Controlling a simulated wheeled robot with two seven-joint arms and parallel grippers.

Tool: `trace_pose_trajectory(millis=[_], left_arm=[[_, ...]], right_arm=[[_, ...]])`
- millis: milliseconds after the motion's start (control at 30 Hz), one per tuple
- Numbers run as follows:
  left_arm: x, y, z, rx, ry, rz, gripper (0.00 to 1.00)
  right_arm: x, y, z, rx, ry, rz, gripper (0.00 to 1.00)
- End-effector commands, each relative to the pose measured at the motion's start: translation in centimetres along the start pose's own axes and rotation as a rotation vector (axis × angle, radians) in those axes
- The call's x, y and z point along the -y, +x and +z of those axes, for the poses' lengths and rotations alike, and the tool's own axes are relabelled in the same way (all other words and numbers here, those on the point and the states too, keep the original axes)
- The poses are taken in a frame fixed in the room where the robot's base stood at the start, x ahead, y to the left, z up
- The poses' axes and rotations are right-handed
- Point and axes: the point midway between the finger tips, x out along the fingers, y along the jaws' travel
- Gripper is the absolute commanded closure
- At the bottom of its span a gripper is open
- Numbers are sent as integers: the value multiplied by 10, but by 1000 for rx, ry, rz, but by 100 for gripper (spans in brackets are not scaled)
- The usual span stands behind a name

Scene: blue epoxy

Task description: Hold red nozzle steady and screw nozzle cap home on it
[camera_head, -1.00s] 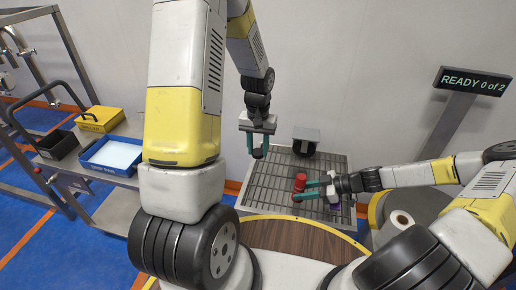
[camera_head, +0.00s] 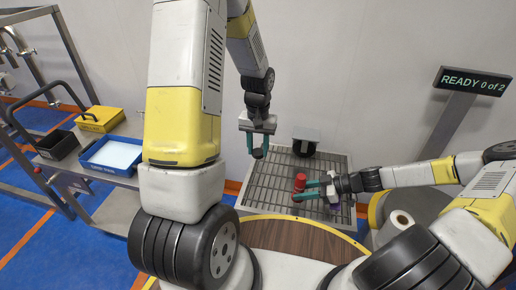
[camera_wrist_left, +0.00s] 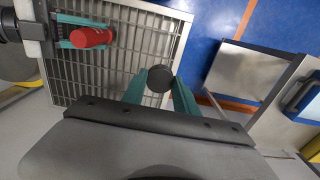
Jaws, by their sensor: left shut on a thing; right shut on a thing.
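The red nozzle (camera_head: 300,182) is upright above the metal grate, held between the teal fingers of my right gripper (camera_head: 308,191). It also shows in the left wrist view (camera_wrist_left: 91,38), with the right gripper's fingers along it. My left gripper (camera_head: 257,152) points down over the left part of the grate, apart from the nozzle. In the left wrist view its teal fingers (camera_wrist_left: 160,88) are closed around a dark round cap (camera_wrist_left: 159,79). The cap is hardly visible in the head view.
The slatted metal grate (camera_head: 262,190) lies under both grippers, with a dark device (camera_head: 306,141) at its back edge. A round wooden top (camera_head: 290,238) is in front. At left, a cart carries a blue tray (camera_head: 113,156) and a yellow box (camera_head: 100,119). A sign (camera_head: 474,82) reads "READY 0 of 2".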

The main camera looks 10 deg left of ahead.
Motion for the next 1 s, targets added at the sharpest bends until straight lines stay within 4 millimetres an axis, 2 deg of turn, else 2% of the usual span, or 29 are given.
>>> trace_pose_trajectory(millis=[467,567,800,900,1000], left_arm=[[-5,-1,0,-1,3,0,100],[-24,-6,-1,-2,7,1,100],[-106,-27,6,-2,11,3,100],[-132,-34,12,-1,8,2,100],[-148,-38,17,0,4,1,100]], right_arm=[[0,0,0,0,0,0,100],[0,0,0,0,0,0,100],[0,0,0,0,0,0,100],[0,0,0,0,0,0,100],[0,0,0,0,0,0,100]])
